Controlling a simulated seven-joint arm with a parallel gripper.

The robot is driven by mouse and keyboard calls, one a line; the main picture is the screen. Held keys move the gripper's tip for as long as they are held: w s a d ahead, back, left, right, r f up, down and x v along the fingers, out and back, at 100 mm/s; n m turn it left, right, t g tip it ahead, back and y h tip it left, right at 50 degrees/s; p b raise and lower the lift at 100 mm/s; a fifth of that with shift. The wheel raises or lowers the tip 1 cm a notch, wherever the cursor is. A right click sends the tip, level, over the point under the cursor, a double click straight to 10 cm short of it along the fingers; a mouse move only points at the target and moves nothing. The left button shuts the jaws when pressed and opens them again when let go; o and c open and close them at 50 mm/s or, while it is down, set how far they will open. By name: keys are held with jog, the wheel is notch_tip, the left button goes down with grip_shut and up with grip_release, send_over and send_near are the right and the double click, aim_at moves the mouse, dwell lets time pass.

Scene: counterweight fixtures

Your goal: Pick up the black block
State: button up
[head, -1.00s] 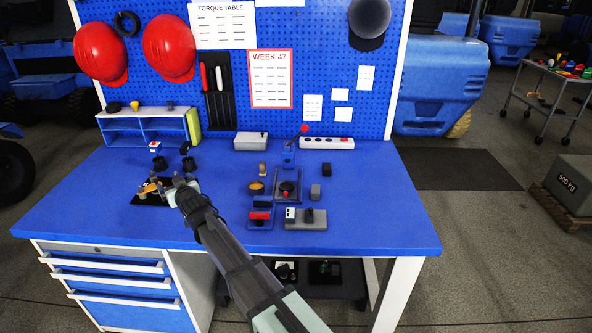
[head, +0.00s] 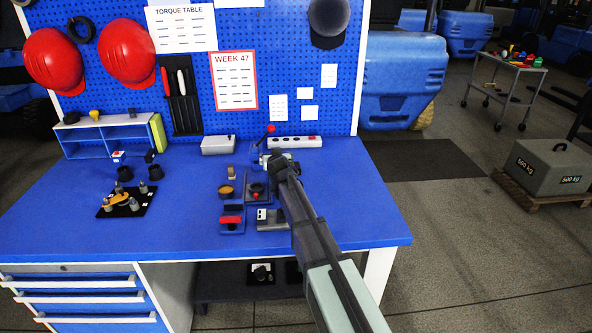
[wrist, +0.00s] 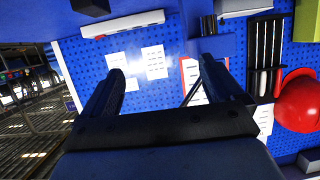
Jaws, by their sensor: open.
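A black block (wrist: 90,6) shows at the top left edge of the wrist view, cut off by the frame, near the white power strip (wrist: 123,22). In the head view this block is hidden behind my gripper and arm. My gripper (head: 266,160) is over the back right part of the blue bench, left of where the block stood in the earlier head view. In the wrist view my gripper (wrist: 162,68) has its two dark fingers wide apart, with nothing between them. The block is beyond the left finger, not between the fingers.
A red-topped fixture (head: 231,220) is in front. A grey box (head: 218,145) stands at the back. The bench's right front is clear.

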jog(key=w+d+g+h, duration=0.1)
jog(key=w+d, duration=0.1)
jog(key=d, duration=0.3)
jog(key=n+g+h, duration=0.1)
jog(key=n+g, duration=0.4)
jog(key=n, duration=0.2)
send_over(296, 165)
jog(key=s+a, duration=0.1)
jog(key=s, duration=0.1)
jog(key=shift+w+a+f, duration=0.1)
jog(key=shift+w+f, duration=0.15)
jog(key=shift+f, duration=0.7)
jog(key=n+g, duration=0.2)
jog(key=w+n, duration=0.1)
jog(key=shift+d+r+g, duration=0.25)
jog(key=shift+r+g, duration=0.05)
jog(key=shift+g, duration=0.1)
jog(key=shift+w+r+n+g, duration=0.2)
jog(key=shift+r+n+g, duration=0.25)
jog(key=shift+n, duration=0.35)
jog(key=f+n+g, duration=0.1)
jog(key=f+n, duration=0.1)
jog(key=f, duration=0.1)
jog(key=f+n+g, duration=0.2)
jog(key=f, duration=0.1)
jog(key=f+n+g+y, duration=0.1)
jog(key=f+n, duration=0.1)
jog(key=f, duration=0.2)
jog(key=shift+d, duration=0.35)
jog(key=c, duration=1.1)
